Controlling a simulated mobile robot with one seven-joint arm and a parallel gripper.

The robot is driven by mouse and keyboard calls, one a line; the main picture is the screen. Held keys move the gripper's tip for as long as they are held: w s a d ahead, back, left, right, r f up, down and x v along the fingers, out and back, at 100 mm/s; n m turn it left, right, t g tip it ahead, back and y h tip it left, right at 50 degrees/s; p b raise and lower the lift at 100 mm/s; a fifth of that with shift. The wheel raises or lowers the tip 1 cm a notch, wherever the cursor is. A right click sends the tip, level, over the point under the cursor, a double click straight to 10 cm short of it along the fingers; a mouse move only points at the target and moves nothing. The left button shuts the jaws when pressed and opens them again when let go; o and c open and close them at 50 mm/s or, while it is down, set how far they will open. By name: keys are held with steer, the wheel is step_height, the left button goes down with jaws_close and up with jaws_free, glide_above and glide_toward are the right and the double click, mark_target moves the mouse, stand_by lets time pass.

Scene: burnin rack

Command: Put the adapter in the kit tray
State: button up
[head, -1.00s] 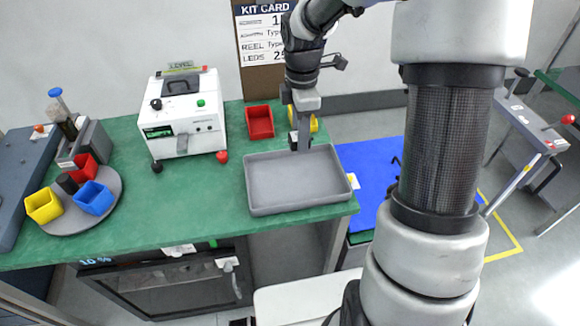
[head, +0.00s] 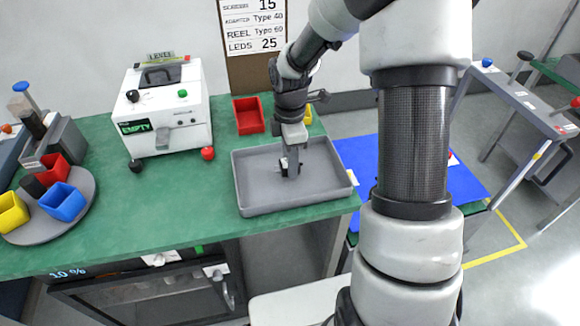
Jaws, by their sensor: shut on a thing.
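The kit tray (head: 254,206) is a shallow grey open box at the right front of the green bench. My gripper (head: 288,172) points down inside the outline of the tray, close to its floor. It is shut on a small dark thing, most likely the adapter (head: 284,178), which is mostly hidden by the fingers. I cannot tell whether the adapter touches the tray floor. The rest of the tray floor looks empty.
A red bin (head: 249,116) and a partly hidden yellow bin (head: 308,115) stand behind the tray. A white machine (head: 165,108) reading EMPTY is to the left. A round grey turntable (head: 82,212) with coloured cups is at far left. The kit card (head: 252,30) hangs behind.

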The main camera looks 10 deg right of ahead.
steer(key=shift+f, duration=1.05)
steer(key=o, duration=0.7)
steer(key=shift+f, duration=0.2)
steer(key=shift+c, duration=0.2)
steer(key=o, duration=0.4)
steer(key=shift+o, duration=0.2)
steer(key=shift+r, duration=0.15)
